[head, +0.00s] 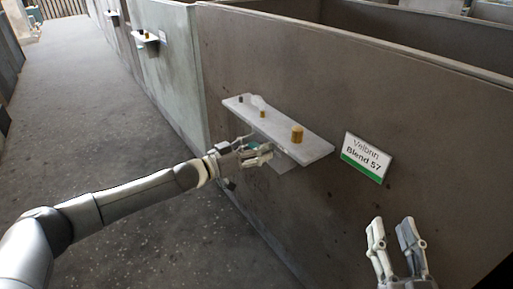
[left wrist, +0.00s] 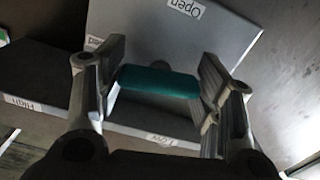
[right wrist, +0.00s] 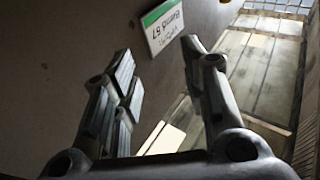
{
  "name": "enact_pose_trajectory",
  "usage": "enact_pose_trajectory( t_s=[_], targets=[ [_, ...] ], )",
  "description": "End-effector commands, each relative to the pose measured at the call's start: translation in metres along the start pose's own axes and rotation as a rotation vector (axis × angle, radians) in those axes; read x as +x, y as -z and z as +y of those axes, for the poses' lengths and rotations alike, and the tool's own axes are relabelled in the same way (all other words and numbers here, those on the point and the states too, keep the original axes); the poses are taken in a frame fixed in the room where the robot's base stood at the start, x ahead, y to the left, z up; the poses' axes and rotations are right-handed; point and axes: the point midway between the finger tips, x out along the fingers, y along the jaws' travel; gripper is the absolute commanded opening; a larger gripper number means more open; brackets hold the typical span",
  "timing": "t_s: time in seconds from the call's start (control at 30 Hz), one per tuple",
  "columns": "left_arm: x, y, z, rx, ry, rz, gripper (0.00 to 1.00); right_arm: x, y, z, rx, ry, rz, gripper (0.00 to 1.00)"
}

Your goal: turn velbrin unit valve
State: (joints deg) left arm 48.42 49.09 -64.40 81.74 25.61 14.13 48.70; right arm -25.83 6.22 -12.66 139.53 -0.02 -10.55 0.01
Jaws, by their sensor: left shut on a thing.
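The teal valve handle (left wrist: 160,82) lies crosswise between the fingers of my left gripper (left wrist: 160,88) in the left wrist view. A grey plate (left wrist: 225,40) behind it bears an "Open" label (left wrist: 185,8), upside down in this view. In the head view my left gripper (head: 262,152) is shut on the handle at the front of the wall shelf, and only a little teal shows. A sign reading "Velbrin Blend 57" (head: 366,158) is on the wall right of the shelf. My right gripper (head: 392,238) is open and empty, below the sign and away from the shelf.
A similar shelf (head: 146,38) stands farther along the wall. The floor (head: 110,110) on the left is clear.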

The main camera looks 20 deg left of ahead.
Motion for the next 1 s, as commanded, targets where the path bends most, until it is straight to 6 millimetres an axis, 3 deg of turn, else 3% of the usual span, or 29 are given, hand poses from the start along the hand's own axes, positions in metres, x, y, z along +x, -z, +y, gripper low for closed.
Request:
enact_pose_trajectory(
  t_s=[0.07,0.37,0.7,1.0],
  targets=[
    [0.0,0.0,0.0,0.006,0.001,-0.001,0.36,0.0,-0.002,0.0,0.0,0.0,-0.017,0.4],
    [0.0,0.002,0.001,0.072,0.0,0.0,0.36,-0.011,-0.047,0.007,-0.006,-0.015,-0.278,0.4],
    [0.0,0.001,0.0,0.162,0.001,-0.001,0.36,-0.042,-0.095,0.015,-0.009,-0.033,-0.571,0.4],
    [0.0,0.0,0.0,0.191,0.0,-0.001,0.36,-0.054,-0.108,0.017,-0.009,-0.038,-0.655,0.4]
  ],
)
